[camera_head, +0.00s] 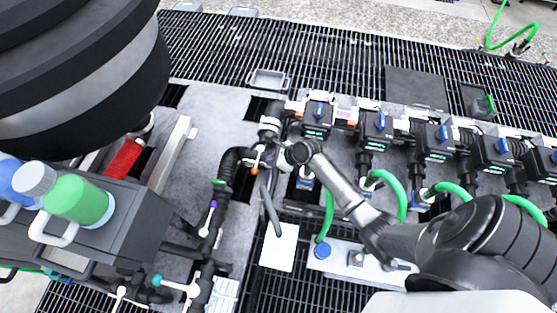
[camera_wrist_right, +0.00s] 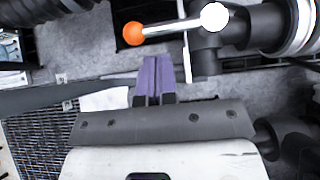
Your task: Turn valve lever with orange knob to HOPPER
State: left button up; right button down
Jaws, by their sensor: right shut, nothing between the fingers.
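The valve lever is a silver rod with an orange knob (camera_wrist_right: 133,33) at its left end in the wrist view. It runs right to a round white cap (camera_wrist_right: 214,16) on a dark grey valve body (camera_wrist_right: 206,62). In the head view the orange knob (camera_head: 255,171) is small, beside the black pipework left of my right gripper. My right gripper (camera_wrist_right: 153,62) has purple fingers, shut together and empty. Their tips lie just below the lever rod in the wrist view; I cannot tell whether they touch it. No HOPPER marking is readable. My left gripper is not in view.
Black hoses and pipes (camera_head: 225,170) run around the valve. A row of black boxes with blue parts (camera_head: 378,122) stands to the right, with green hoses (camera_head: 398,195). A white sheet (camera_head: 280,248) lies in front.

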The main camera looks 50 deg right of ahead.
aim_at(258, 160)
jog(key=shift+b+x, duration=0.45)
jog(key=shift+x, duration=1.6)
